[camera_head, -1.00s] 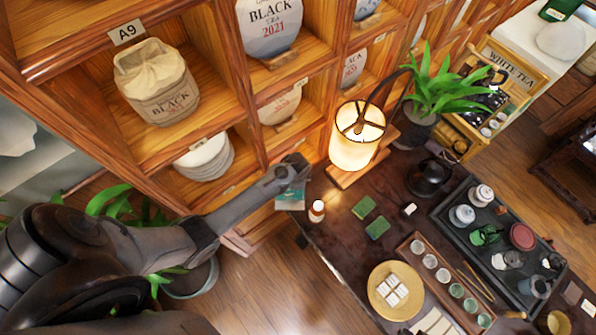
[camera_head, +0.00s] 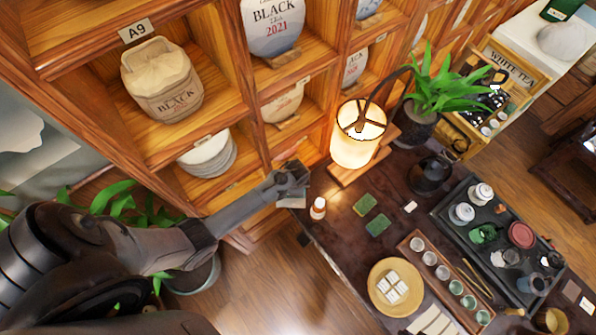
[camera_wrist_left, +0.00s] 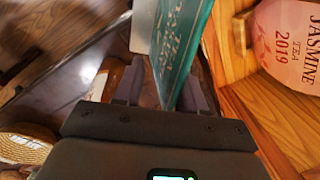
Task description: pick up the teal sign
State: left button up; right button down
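The teal sign (camera_wrist_left: 182,45), a thin plate with pale lettering, stands out in the left wrist view and reaches down between the fingers of my left gripper (camera_wrist_left: 162,92). The fingers are apart, with a dark gap on the sign's left side; the sign lies close to the right finger, and I cannot tell whether it touches. A pale panel (camera_wrist_left: 143,28) shows just left of the sign. In the head view my left gripper (camera_head: 291,190) is at the table's near left corner by the shelf, and it hides most of the sign. My right gripper is not in view.
A white bottle (camera_head: 318,208) stands just right of the gripper. The lit lamp (camera_head: 358,135) and wooden shelf (camera_head: 255,135) are close behind. Green blocks (camera_head: 378,225), a round tray (camera_head: 376,302) and a tea tray (camera_head: 448,207) occupy the table further right.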

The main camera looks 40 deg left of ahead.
pick_arm(q)
jog(key=shift+w+r, duration=0.2)
jog(key=shift+w, duration=0.1)
jog(key=shift+r, duration=0.1)
notch_tip(320, 180, up, 10)
jog(key=s+d, duration=0.1)
jog(key=shift+r, duration=0.25)
jog(key=shift+o, duration=0.5)
jog(key=shift+s, duration=0.1)
jog(key=o, duration=0.8)
